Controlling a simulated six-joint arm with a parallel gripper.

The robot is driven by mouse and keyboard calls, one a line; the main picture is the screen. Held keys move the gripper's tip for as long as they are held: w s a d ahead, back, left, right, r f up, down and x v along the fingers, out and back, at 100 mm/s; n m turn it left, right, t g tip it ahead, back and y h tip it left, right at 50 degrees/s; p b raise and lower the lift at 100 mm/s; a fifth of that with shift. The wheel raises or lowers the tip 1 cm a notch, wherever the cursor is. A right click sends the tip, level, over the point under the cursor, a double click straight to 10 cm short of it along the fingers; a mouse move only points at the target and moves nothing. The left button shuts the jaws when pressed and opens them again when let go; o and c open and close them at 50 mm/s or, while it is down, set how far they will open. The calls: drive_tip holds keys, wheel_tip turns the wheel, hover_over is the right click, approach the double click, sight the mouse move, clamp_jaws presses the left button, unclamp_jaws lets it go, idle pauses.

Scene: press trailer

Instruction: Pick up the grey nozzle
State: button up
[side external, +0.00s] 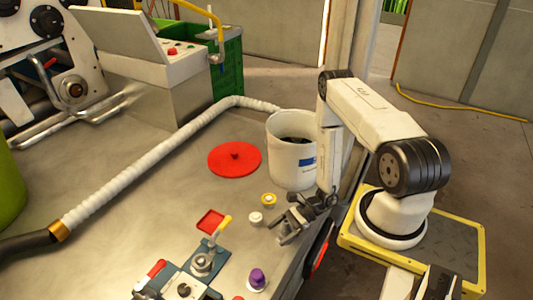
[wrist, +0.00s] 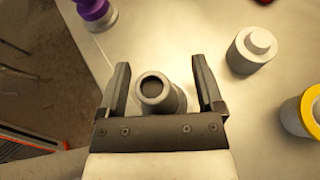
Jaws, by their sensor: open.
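The grey nozzle (wrist: 172,98), a short cylinder with a round hole in its top, stands between the two spread fingers of my gripper (wrist: 161,78) in the wrist view. Gaps show between it and both fingers. In the side view my gripper (side external: 292,222) is low over the right edge of the metal table, and the grey nozzle (side external: 285,239) is partly hidden by the fingers. Whether the fingertips reach down beside its body is hard to tell.
A white stepped nozzle (wrist: 252,52), a yellow-ringed one (wrist: 304,112) and a purple one (wrist: 93,10) stand nearby. A white bucket (side external: 291,158) is behind my gripper. A blue-grey fixture with levers (side external: 203,262) is in front. The table edge is close.

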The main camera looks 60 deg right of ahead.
sight(280, 234)
drive_tip(key=shift+c, duration=0.2)
clamp_jaws()
idle(0.3)
wheel_tip(280, 234, up, 10)
idle(0.8)
drive_tip(key=shift+r, duration=0.15)
idle(0.5)
